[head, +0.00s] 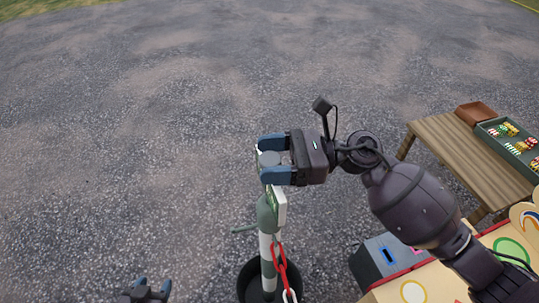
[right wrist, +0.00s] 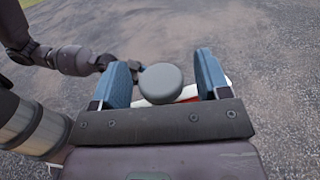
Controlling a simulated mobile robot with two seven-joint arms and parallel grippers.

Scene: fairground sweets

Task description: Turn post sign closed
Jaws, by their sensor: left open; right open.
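The post (head: 265,245) has green and white bands and stands upright in a round black base (head: 246,283). A small sign (head: 279,205), with a white edge and a green face, is on its upper part, seen nearly edge-on. My right gripper (head: 271,160) is open at the post's top, its blue fingers on either side of the grey rounded cap (head: 268,158). In the right wrist view the cap (right wrist: 161,82) sits between the open fingers, with white and red parts partly hidden behind it. My left gripper (head: 146,289) is open and empty at the bottom edge, left of the post.
A red and white chain (head: 281,264) hangs from the post. At right stand a wooden table (head: 455,150) with a green tray of sweets (head: 492,133) and a brown box (head: 475,113). A grey box (head: 385,257) and a colourful stall panel are lower right. Gravel ground at left is clear.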

